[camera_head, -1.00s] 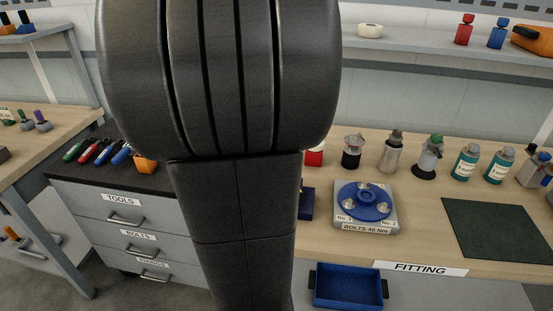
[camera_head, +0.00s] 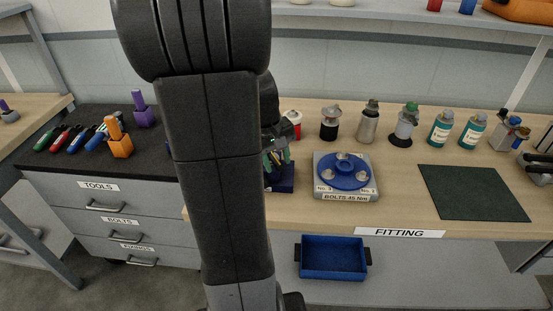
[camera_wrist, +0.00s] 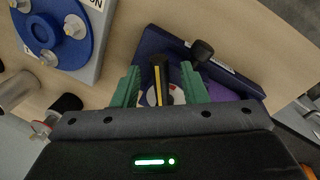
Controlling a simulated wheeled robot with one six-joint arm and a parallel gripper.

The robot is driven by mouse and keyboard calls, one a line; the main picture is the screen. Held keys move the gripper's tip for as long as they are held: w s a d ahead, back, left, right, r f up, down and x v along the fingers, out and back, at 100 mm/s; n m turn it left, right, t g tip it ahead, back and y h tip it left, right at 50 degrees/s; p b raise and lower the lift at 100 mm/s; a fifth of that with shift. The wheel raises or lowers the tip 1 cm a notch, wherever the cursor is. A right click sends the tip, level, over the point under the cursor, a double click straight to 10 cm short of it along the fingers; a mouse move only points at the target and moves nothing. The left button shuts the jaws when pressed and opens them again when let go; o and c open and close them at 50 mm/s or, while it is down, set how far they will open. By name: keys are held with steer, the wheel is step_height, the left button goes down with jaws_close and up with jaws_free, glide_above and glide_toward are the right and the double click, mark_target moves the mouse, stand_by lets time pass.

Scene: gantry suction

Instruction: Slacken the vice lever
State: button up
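A dark blue vice (camera_wrist: 150,42) fills the middle of the wrist view, with a purple part on its right. A black knob (camera_wrist: 202,50) stands on its upper side. A black bar with a yellow stripe (camera_wrist: 160,75) rises from near a white and red disc; I cannot tell whether the bar or the knob belongs to the lever. My gripper (camera_wrist: 160,88) is open, its green fingers on either side of the striped bar with gaps showing. In the head view the vice (camera_head: 284,182) sits below my gripper (camera_head: 277,160), partly hidden by my arm.
A blue bolt disc on a grey plate (camera_head: 343,192) stands close right of the vice. Several bottles and cans line the bench's back. A dark green mat (camera_head: 473,193) lies further right. A blue tray (camera_head: 333,258) hangs below the bench front. An orange holder (camera_head: 120,146) stands left.

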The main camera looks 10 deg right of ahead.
jaws_close()
steer(key=shift+w+d+r+n+p, duration=0.15)
steer(key=shift+d+n+p, duration=0.45)
steer(key=shift+n, duration=0.8)
steer(key=shift+w+d+n+t, duration=0.35)
steer(key=shift+d+n, duration=0.2)
steer(key=shift+n, duration=0.55)
jaws_free()
